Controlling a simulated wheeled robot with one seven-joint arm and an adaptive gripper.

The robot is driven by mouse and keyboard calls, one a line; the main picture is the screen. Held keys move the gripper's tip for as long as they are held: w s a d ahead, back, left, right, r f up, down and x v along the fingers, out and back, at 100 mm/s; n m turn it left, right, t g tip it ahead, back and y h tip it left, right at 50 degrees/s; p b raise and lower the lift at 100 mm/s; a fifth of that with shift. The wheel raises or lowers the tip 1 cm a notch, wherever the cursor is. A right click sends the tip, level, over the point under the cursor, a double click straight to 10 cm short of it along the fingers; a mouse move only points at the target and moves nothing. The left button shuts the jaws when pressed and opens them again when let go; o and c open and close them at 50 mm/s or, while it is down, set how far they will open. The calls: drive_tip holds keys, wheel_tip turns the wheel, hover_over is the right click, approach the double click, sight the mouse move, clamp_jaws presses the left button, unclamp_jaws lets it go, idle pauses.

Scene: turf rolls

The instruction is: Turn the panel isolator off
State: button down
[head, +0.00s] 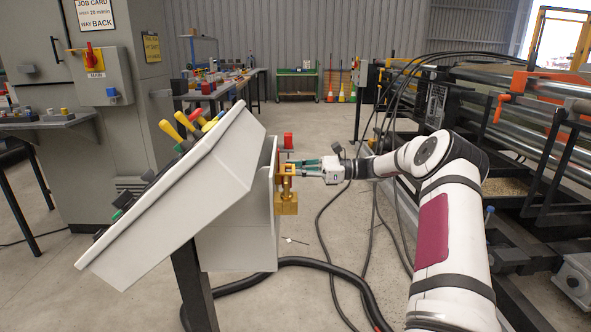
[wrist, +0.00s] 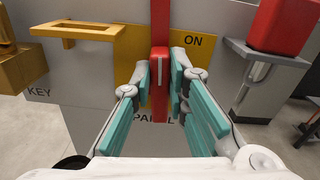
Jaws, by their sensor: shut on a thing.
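The panel isolator's red handle (wrist: 159,70) stands upright in the wrist view, with a pale line on its front. It sits on a yellow plate (wrist: 128,52) with the word ON at the upper right. A label below, partly hidden by my fingers, seems to read PANEL. My gripper (wrist: 160,90) is shut on the red handle, one teal finger on each side. In the head view my gripper (head: 302,168) reaches the side face of the grey sloped console (head: 236,240); the handle is mostly hidden there.
A yellow hasp (wrist: 77,32) and a brass block (wrist: 20,68) stick out left of the handle, near a KEY label. A red block (wrist: 282,22) sits on a grey ledge to the right. A separate red switch (head: 90,55) is on the left cabinet. Black cables (head: 330,275) cross the floor.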

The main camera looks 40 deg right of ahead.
drive_tip(key=n, duration=0.5)
drive_tip(key=s+f+n, duration=0.1)
drive_tip(key=n, duration=0.5)
drive_tip(key=a+f+n+b, duration=0.1)
drive_tip(key=n, duration=0.4)
drive_tip(key=shift+s+f, duration=0.1)
drive_tip(key=shift+s, duration=0.2)
drive_tip(key=shift+n, duration=0.4)
drive_tip(key=c, duration=1.6)
unclamp_jaws()
drive_tip(key=shift+o, duration=0.2)
drive_tip(key=v, duration=1.2)
